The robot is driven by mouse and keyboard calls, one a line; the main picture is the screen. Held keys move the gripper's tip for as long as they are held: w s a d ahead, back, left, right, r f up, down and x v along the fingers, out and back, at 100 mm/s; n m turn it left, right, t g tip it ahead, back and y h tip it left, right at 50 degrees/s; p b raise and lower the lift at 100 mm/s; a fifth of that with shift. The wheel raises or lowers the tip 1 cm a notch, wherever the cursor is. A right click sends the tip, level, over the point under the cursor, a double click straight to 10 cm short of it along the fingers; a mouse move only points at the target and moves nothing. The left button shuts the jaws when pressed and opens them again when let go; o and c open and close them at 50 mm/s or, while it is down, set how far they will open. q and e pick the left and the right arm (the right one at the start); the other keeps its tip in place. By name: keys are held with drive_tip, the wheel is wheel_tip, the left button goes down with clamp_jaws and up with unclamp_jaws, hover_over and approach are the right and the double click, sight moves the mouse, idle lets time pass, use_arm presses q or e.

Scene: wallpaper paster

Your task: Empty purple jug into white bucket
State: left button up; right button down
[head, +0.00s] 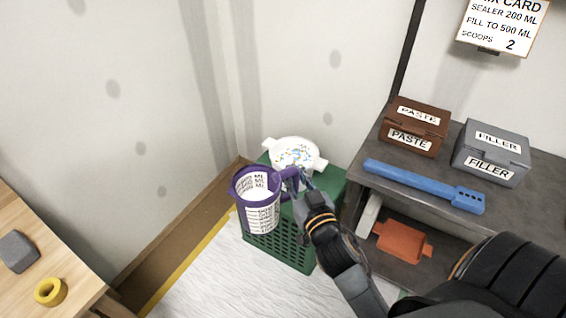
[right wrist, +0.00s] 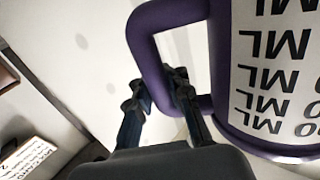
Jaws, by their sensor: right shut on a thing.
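The purple jug (head: 262,216) has a white label with ML marks and a purple rim and handle. It hangs in front of the green crate in the head view, its mouth facing up toward the camera. The inside looks pale; I cannot tell whether it holds anything. My right gripper (head: 296,184) is shut on the jug's handle; the right wrist view shows its fingers (right wrist: 160,95) at the handle loop (right wrist: 150,45). A white round vessel with two side lugs, likely the white bucket (head: 293,143), sits behind the jug with coloured specks on it. My left gripper is not in view.
The vessel stands on a green crate (head: 325,182). At right, a grey shelf (head: 378,185) holds a brown paste box (head: 413,129), a grey filler box (head: 492,152) and a blue tool (head: 425,186). An orange tray (head: 403,243) lies below. A wooden table (head: 45,215) is at left.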

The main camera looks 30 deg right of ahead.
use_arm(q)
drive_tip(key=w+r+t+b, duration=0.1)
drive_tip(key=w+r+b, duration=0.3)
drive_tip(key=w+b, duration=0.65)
use_arm(e)
drive_tip(key=w+d+f+m+g+h+b, duration=0.1)
drive_tip(key=w+d+f+m+h, duration=0.2)
drive_tip(key=w+d, duration=0.6)
drive_tip(key=w+d+f+m+g+h, duration=0.15)
drive_tip(key=w+d+h, duration=0.3)
drive_tip(key=d, duration=0.75)
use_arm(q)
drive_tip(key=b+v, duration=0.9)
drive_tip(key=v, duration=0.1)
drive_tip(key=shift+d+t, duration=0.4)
use_arm(e)
drive_tip(key=d+r+m+g+h, duration=0.2)
drive_tip(key=d, duration=0.7)
drive_tip(key=w+d+r+m+g+h, duration=0.1)
drive_tip(key=d+r+m+g+h, duration=0.1)
drive_tip(key=d, duration=0.8)
drive_tip(key=shift+r+m+g, duration=0.3)
drive_tip(key=shift+m+g, duration=0.05)
drive_tip(key=shift+g, duration=0.2)
drive_tip(key=shift+w, duration=0.1)
